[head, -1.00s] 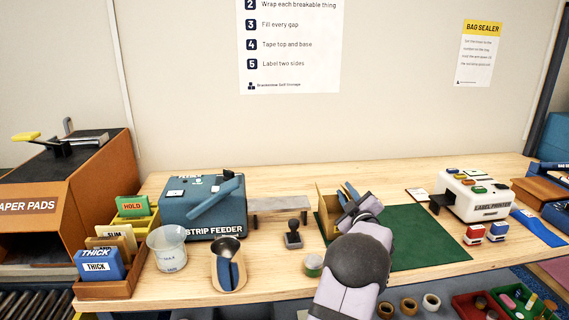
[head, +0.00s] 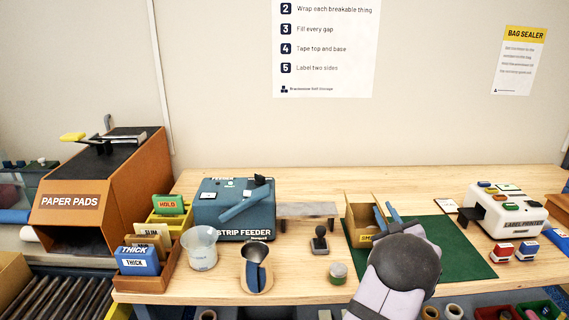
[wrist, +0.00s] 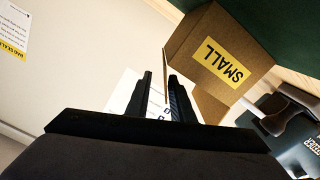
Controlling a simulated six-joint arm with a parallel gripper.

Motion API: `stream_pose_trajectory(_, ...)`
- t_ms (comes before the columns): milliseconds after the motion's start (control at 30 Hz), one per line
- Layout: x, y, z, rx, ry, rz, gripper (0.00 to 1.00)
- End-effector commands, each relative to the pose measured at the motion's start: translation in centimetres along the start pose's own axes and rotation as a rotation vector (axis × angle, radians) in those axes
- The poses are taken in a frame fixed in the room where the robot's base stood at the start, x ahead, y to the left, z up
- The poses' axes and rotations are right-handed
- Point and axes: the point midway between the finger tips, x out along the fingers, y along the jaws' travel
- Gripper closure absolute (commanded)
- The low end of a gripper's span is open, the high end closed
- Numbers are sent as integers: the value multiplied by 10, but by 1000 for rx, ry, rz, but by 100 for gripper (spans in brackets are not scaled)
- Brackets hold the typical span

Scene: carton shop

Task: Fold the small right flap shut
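The small open carton (head: 358,213) stands on the left part of the green mat, with a yellow "SMALL" label facing front. It also shows upside down in the wrist view (wrist: 213,42). My gripper (head: 389,210) is at the carton's right side, its two fingers pointing up and away. In the wrist view the fingers (wrist: 162,78) are apart. A thin cardboard flap (wrist: 165,62), seen nearly edge-on, stands in line with the gap between the fingertips. I cannot tell whether either finger touches it. My wrist hides part of the mat and the carton's right side in the head view.
The green mat (head: 466,262) is clear to the right of my arm. The label printer (head: 505,214) stands beyond it. A stamp (head: 319,243), a tape roll (head: 338,273) and the strip feeder (head: 233,208) stand left of the carton.

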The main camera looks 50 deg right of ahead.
Motion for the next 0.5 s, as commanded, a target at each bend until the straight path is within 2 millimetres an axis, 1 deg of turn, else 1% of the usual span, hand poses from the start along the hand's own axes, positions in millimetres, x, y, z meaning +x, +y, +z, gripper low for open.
stream_pose_trajectory(33,-10,0,2,0,0,3,79)
stream_pose_trajectory(67,-15,0,1,-1,-1,3,79)
stream_pose_trajectory(100,-6,1,-16,-18,-13,5,79)
stream_pose_trajectory(300,13,-1,-49,-66,-89,30,79)
stream_pose_trajectory(500,26,-7,-82,-102,-167,43,79)
